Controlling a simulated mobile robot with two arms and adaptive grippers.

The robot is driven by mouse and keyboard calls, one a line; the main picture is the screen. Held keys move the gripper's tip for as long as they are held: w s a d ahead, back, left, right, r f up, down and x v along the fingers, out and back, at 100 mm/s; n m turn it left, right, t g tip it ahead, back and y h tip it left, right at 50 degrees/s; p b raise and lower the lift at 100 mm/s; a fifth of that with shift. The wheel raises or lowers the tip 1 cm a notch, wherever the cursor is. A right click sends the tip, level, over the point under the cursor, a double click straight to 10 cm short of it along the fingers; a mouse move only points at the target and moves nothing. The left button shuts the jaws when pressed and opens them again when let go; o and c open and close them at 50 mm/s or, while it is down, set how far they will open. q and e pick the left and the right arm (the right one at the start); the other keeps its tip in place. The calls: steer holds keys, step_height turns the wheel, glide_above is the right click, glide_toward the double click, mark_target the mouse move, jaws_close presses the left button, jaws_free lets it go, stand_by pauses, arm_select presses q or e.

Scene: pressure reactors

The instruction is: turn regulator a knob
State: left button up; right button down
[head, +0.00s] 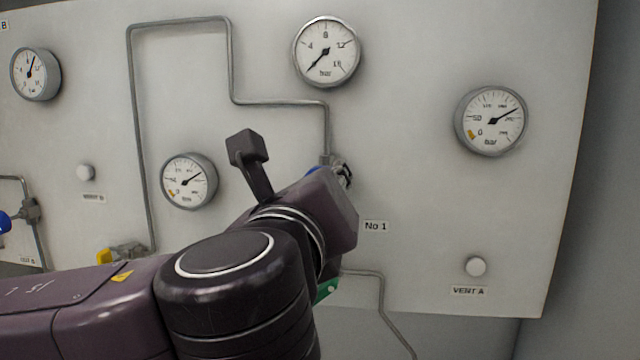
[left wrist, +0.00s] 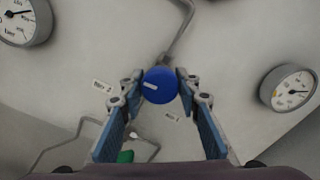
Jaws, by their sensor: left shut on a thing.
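The round blue regulator knob (left wrist: 159,85) with a white mark on its face sits between the fingertips of my left gripper (left wrist: 160,88) in the left wrist view. The fingers touch it from both sides, and the gripper is shut on it. In the head view my left wrist covers most of the gripper and knob. Only a small blue patch of the knob (head: 313,170) and a bit of the left gripper (head: 345,174) show beside the pipe end. My right gripper is in neither view.
The pale panel (head: 420,200) carries several round gauges, including one above the knob (head: 326,52) and one at right (head: 491,120). Grey pipes (head: 230,60) run along it. A green part (head: 327,290) shows below my wrist.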

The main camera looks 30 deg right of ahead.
arm_select(q)
steer(key=shift+f+m, duration=0.15)
steer(key=shift+m, duration=0.35)
steer(key=o, duration=1.2)
steer(key=v, duration=1.2)
